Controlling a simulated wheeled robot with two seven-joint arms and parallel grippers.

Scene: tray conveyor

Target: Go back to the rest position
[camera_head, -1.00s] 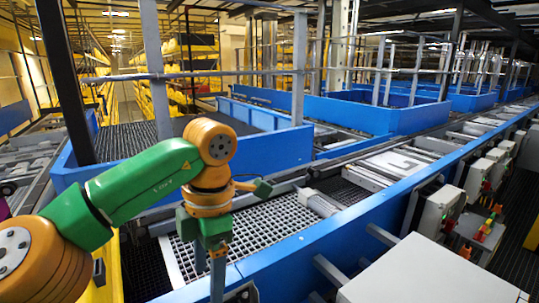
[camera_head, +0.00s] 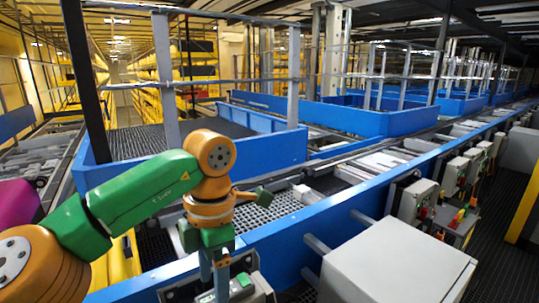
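My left arm, green and orange, comes in from the left and bends down at the wrist. Its gripper (camera_head: 214,272) points down near the bottom of the picture, in front of the blue conveyor side wall (camera_head: 300,232). The fingers are small and partly lost against a grey-green control box (camera_head: 243,291) behind them, so I cannot tell how far apart they are. No held object shows between them. My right gripper is not in view.
A white box (camera_head: 400,262) stands at the lower right. The conveyor (camera_head: 262,212) runs away to the upper right, with control boxes (camera_head: 416,198) along its side. A magenta object (camera_head: 16,203) is at the left edge. Dark floor (camera_head: 495,205) shows at right.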

